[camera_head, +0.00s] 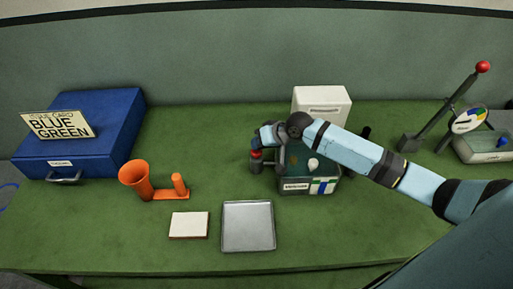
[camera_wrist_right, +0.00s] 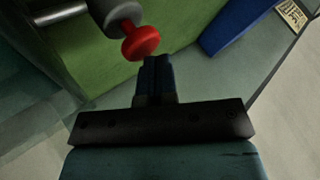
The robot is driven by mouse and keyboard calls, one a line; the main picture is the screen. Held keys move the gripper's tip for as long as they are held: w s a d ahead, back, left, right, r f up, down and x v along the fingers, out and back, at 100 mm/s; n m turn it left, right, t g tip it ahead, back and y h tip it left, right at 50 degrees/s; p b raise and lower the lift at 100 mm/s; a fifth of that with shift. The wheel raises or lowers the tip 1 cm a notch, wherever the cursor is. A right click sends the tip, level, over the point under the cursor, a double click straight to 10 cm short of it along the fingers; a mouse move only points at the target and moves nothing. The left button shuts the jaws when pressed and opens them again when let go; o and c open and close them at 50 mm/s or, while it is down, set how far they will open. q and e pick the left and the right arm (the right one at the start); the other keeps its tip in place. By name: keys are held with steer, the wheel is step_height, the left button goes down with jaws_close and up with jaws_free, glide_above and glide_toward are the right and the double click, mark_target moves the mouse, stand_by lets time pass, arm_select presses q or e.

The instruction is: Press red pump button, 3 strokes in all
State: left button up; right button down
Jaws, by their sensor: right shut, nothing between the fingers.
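The red pump button (camera_head: 256,153) tops a grey cylinder (camera_head: 256,166) at the left side of a dark green box (camera_head: 296,173). In the right wrist view the round red button (camera_wrist_right: 141,42) shows clearly on its grey stem. My right gripper (camera_head: 257,143) is just above the button in the head view, its fingers small and partly hard to make out. In the wrist view its closed, empty fingertips (camera_wrist_right: 157,60) are close beside the button's edge; I cannot tell whether they touch. My left gripper is not in view.
A blue drawer case (camera_head: 110,115) with a card (camera_head: 57,125) stands left. A white box (camera_head: 321,105) is behind; a red-knobbed lever (camera_head: 445,104) stands right.

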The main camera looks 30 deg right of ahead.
steer(key=shift+f, duration=0.55)
stand_by(0.5)
steer(key=shift+r+p, duration=0.9)
steer(key=shift+p, duration=0.05)
steer(key=shift+r+p, duration=0.6)
steer(key=shift+p, duration=0.05)
step_height(320, 180, up, 4)
steer(key=p, duration=0.4)
steer(key=shift+p, duration=0.3)
steer(key=shift+r+p, duration=0.5)
steer(key=shift+p, duration=0.05)
steer(key=shift+f, duration=0.1)
